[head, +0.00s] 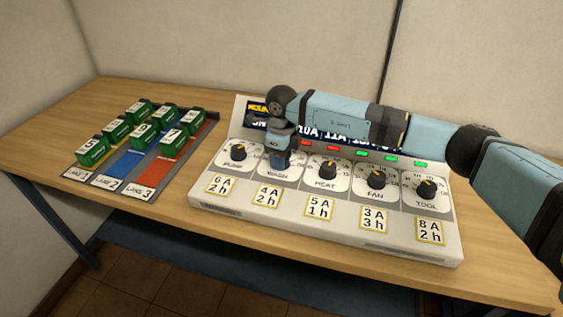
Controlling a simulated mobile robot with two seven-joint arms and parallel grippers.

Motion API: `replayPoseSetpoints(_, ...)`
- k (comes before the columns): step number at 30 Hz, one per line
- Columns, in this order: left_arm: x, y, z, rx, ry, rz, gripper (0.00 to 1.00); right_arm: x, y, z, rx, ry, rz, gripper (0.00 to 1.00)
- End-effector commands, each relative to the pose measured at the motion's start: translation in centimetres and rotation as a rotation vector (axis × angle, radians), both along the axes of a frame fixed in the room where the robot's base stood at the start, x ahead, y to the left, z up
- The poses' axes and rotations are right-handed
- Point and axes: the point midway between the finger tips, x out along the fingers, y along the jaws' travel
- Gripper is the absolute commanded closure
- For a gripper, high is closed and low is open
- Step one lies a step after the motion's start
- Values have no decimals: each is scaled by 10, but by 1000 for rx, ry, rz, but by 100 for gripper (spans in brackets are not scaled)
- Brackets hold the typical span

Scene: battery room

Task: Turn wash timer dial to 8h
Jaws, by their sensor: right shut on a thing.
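The wash timer dial is the second from the left on the white control panel (330,237). My right gripper (280,160) comes down over it from above, shut on the dial, and hides the dial and its pointer. Only the lower part of the wash dial's white plate (279,174) shows, with its label partly covered. The dial's setting cannot be read. A card below this dial (267,196) reads 4A 2h. My left gripper is not in view.
Other black dials stand beside it: pump (238,152), heat (327,170), fan (376,180) and tool (426,189). Red and green lights run behind them. Green numbered batteries (93,151) stand on a coloured lane tray (122,187) at left. The wooden table (60,125) is otherwise clear.

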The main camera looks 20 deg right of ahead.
Motion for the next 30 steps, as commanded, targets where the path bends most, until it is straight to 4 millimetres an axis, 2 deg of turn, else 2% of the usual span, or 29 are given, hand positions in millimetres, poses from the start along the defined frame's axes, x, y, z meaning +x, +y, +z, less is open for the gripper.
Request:
replayPoseSetpoints(6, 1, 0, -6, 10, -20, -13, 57, 0, 0, -2, 0, -2, 185, 80)
replayPoseSetpoints(15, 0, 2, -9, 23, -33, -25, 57, 0, 0, -1, 0, -1, 366, 80)
replayPoseSetpoints(30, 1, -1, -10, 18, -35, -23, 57, 0, 0, 1, 1, 0, 450, 80)
